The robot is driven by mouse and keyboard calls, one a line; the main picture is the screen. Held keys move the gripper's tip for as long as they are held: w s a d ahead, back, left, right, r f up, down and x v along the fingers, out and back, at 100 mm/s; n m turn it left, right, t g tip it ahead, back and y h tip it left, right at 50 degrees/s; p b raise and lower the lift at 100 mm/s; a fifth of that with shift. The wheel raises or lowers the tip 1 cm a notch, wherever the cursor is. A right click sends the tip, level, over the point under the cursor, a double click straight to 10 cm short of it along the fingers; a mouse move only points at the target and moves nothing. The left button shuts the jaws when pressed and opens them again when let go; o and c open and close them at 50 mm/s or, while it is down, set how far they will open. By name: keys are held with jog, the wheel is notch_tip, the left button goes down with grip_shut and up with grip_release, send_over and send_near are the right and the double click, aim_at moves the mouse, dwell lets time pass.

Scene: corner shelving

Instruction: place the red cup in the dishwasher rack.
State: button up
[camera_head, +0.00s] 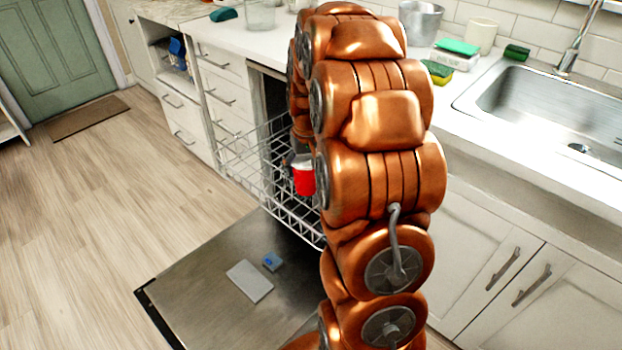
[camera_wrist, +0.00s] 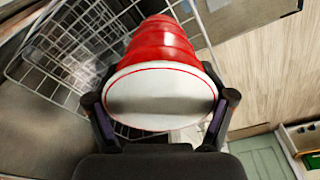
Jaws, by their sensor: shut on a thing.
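The red cup (camera_head: 304,178) has a white rim and shows just left of my arm in the head view, in front of the dishwasher rack's wires. In the wrist view the red cup (camera_wrist: 162,65) fills the middle, its white opening facing the camera. My gripper (camera_wrist: 160,115) is shut on the cup, one dark finger on each side. In the head view my arm hides most of the gripper. The dishwasher rack (camera_head: 247,162) is a white wire basket, pulled out over the open door; it also shows in the wrist view (camera_wrist: 75,45). I cannot tell whether the cup touches the wires.
The open dishwasher door (camera_head: 215,290) lies low, with a grey tablet (camera_head: 249,281) and a small blue item (camera_head: 271,261) on it. Drawers (camera_head: 222,88) stand left of the rack. The sink (camera_head: 560,110) is at right. Wooden floor (camera_head: 90,190) at left is clear.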

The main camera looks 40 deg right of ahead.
jog(key=shift+s+d+f+b, duration=0.3)
jog(key=shift+s+d+f, duration=0.1)
jog(key=shift+d, duration=0.2)
jog(key=shift+s+d+f+b, duration=0.25)
jog(key=shift+s+d+f, duration=0.1)
jog(key=shift+d, duration=0.2)
jog(key=shift+w+d, duration=0.1)
jog(key=w+d, duration=0.4)
jog(key=w, duration=1.3)
jog(key=shift+d+f+b, duration=0.2)
jog(key=shift+f+b, duration=0.6)
jog(key=shift+f, duration=5.2)
jog(key=shift+f, duration=0.15)
jog(key=o, duration=1.2)
